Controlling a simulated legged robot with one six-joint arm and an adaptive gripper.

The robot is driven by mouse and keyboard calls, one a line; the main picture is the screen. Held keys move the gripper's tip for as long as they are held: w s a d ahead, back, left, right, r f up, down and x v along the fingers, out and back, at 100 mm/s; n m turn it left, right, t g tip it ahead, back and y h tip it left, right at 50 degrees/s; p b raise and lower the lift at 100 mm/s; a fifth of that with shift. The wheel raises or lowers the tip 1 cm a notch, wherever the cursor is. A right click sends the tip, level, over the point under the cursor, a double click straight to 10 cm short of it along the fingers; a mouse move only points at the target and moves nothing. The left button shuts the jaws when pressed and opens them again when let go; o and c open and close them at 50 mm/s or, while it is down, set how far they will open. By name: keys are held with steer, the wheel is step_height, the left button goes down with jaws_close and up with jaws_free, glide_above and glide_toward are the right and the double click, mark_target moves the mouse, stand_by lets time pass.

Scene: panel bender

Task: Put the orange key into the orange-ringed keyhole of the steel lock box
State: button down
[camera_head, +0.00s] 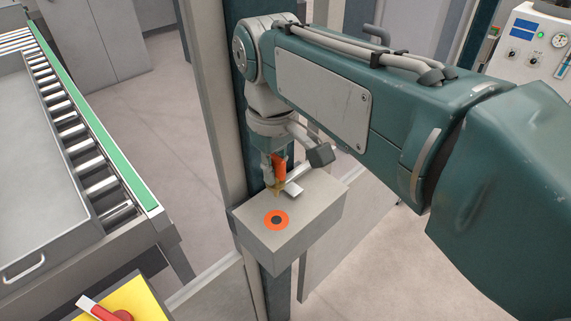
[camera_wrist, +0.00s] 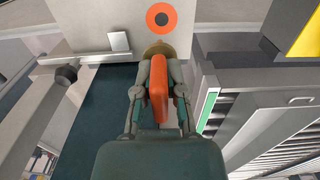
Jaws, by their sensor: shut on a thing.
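The steel lock box (camera_head: 308,228) is a grey block fixed to a dark post. The orange-ringed keyhole (camera_head: 276,220) is on its top face, a dark hole in an orange ring. It also shows at the top of the wrist view (camera_wrist: 161,18). My gripper (camera_head: 273,172) is shut on the orange key (camera_head: 279,167) above the box, behind the keyhole in the head view. In the wrist view the key's orange handle (camera_wrist: 158,90) is between my fingers. Its brass end (camera_head: 277,189) points down, apart from the ring. Whether its tip touches the box cannot be told.
A small metal plate (camera_head: 292,190) stands on the box beside the key. A roller conveyor (camera_head: 75,125) with a grey tray (camera_head: 40,190) lies at the left. A yellow panel with a red switch (camera_head: 120,315) is at bottom left. Open floor lies between.

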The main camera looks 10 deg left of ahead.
mark_target(278, 182)
steer(key=f, duration=0.1)
steer(key=a+f, duration=0.1)
steer(key=f, duration=0.1)
steer(key=shift+a, duration=0.1)
steer(key=shift+d+f, duration=0.55)
steer(key=shift+d, duration=0.05)
steer(key=shift+d+f, duration=0.3)
steer(key=shift+f, duration=0.1)
steer(key=shift+s+d+f, duration=0.1)
